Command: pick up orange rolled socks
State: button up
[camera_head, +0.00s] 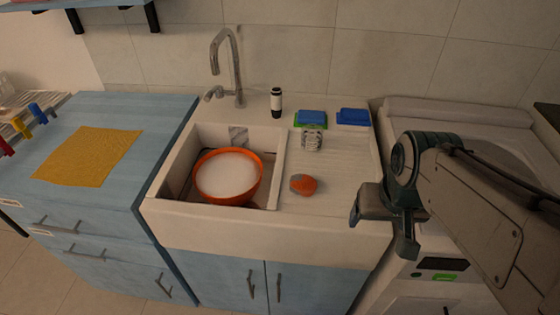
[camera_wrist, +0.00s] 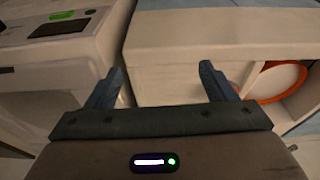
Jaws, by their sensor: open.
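The orange rolled socks (camera_head: 303,185) look like a small orange and grey bundle. They lie on the white drainboard of the sink, right of the basin, in the head view. My gripper (camera_head: 378,222) is at the front right edge of the sink unit, to the right of the socks and apart from them. In the wrist view my gripper (camera_wrist: 162,85) has its two fingers spread with nothing between them.
An orange bowl (camera_head: 228,177) with white contents sits in the basin. A patterned cup (camera_head: 312,138), sponges (camera_head: 353,117) and a dark-and-white bottle (camera_head: 276,102) stand behind the socks. The faucet (camera_head: 238,70) rises at the back. A white appliance (camera_wrist: 50,60) adjoins the sink.

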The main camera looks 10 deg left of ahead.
jog(key=w+a+r+n+g+h+p, duration=0.1)
jog(key=w+a+r+n+p, duration=0.2)
jog(key=w+n, duration=0.15)
jog(key=n+g+h+p, duration=0.25)
jog(key=n+p, duration=0.45)
jog(key=n, duration=0.6)
send_near(303, 178)
jog(key=shift+h, duration=0.45)
jog(key=x, duration=0.2)
jog(key=a+x, duration=0.1)
jog(key=x, duration=0.3)
jog(key=shift+w+f+p, duration=0.1)
jog(key=shift+f+p, duration=0.3)
jog(key=shift+f, duration=0.15)
jog(key=x, duration=0.2)
jog(key=p+x, duration=0.1)
jog(key=x, duration=0.1)
jog(key=shift+d+r+p, duration=0.1)
jog(key=shift+d+p, duration=0.2)
jog(key=shift+d+f, duration=0.2)
jog(key=shift+f, duration=0.35)
jog(key=c, duration=1.1)
